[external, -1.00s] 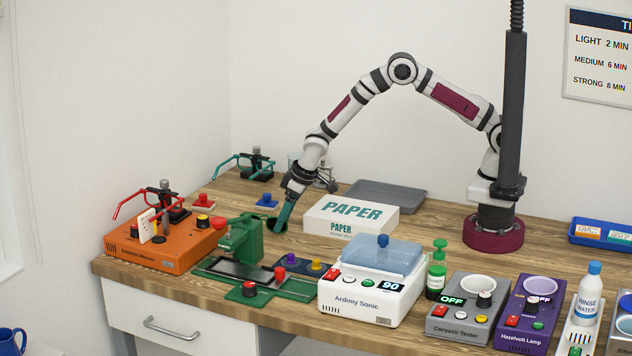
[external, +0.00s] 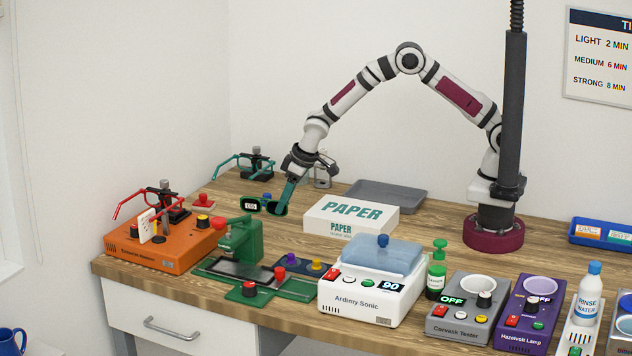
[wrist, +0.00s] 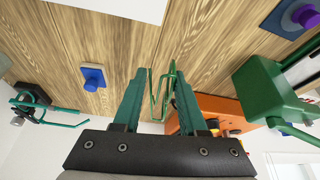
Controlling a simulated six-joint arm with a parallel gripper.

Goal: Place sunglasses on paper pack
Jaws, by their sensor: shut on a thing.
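The sunglasses (external: 252,205) have a green frame and dark lenses, with a small white label on the left lens. My gripper (external: 282,208) is shut on them and holds them above the table, left of the paper pack. In the wrist view, the thin green frame (wrist: 164,92) shows between the teal fingers of my gripper (wrist: 160,76). The paper pack (external: 350,212) is a white box with green PAPER lettering, lying flat with a clear top. A white edge, likely the pack (wrist: 125,8), shows at the top of the wrist view.
A green press (external: 240,242) stands in front of my gripper, and an orange machine (external: 160,248) is at left. A white Ardimy Sonic device (external: 365,295) stands in front of the pack. A grey tray (external: 388,196) lies behind it. Bare wood lies between gripper and pack.

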